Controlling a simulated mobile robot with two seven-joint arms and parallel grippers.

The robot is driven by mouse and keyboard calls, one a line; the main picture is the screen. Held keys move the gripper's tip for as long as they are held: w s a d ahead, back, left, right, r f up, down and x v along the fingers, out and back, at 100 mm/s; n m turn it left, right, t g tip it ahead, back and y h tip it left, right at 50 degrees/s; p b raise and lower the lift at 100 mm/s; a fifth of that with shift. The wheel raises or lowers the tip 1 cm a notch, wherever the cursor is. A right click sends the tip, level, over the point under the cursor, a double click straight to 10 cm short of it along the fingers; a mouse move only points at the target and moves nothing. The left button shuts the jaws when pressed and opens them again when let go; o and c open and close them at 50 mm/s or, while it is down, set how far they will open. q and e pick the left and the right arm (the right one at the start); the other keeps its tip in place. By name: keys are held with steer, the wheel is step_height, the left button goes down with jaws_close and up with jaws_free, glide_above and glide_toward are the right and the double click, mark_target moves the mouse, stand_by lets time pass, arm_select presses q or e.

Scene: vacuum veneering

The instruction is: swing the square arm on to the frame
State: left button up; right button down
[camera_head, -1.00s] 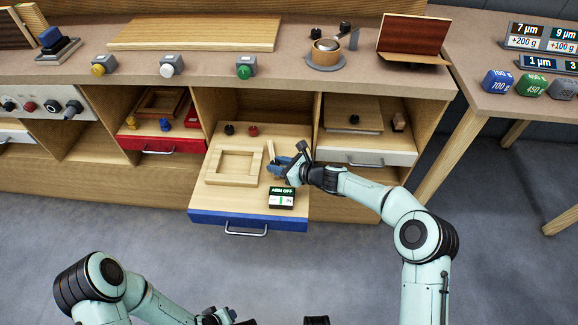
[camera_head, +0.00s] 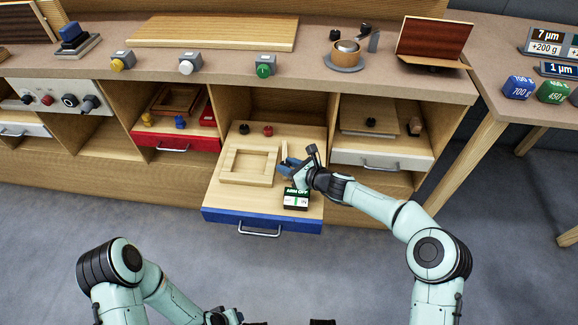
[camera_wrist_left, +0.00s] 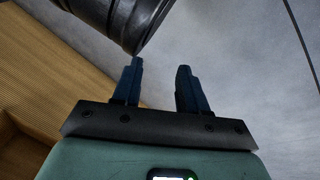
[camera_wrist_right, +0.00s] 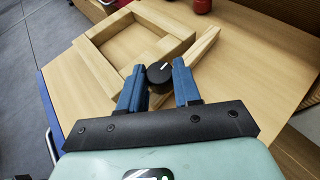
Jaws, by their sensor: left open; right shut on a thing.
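The wooden frame (camera_head: 249,165) lies on the pulled-out blue-fronted drawer board (camera_head: 237,200). The square arm (camera_head: 284,159), a light wooden bar, stands beside the frame's right side in the head view. In the right wrist view the bar (camera_wrist_right: 198,48) runs along the frame (camera_wrist_right: 101,72), with a black knob (camera_wrist_right: 159,73) at its near end. My right gripper (camera_head: 286,166) is shut on this knob; its blue fingers (camera_wrist_right: 159,85) flank it. A small display (camera_head: 296,199) reads ARM OFF. My left gripper (camera_wrist_left: 160,82) is open and empty, low over the floor, away from the drawer.
Black (camera_head: 244,129) and red (camera_head: 268,131) knobs stand at the back of the drawer board. A red drawer (camera_head: 174,143) is at the left and a pale drawer (camera_head: 377,160) at the right. The bench top with buttons overhangs behind. The floor in front is clear.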

steer(key=c, duration=0.8)
jaws_free()
steer(key=shift+d, duration=0.1)
steer(key=v, duration=0.7)
steer(key=shift+s+d+r+p, duration=0.15)
steer(key=shift+r+p, duration=0.05)
steer(key=shift+p, duration=0.15)
arm_select(q)
steer(key=shift+w+d+r+p, duration=0.1)
steer(key=shift+d+r+p, duration=0.1)
steer(key=shift+r, duration=0.35)
steer(key=shift+d+r+p, duration=0.15)
steer(key=shift+d+r, duration=0.05)
steer(key=shift+r, duration=0.3)
arm_select(e)
steer(key=v, duration=0.5)
steer(key=shift+s+d+r, duration=0.15)
steer(key=shift+s, duration=0.2)
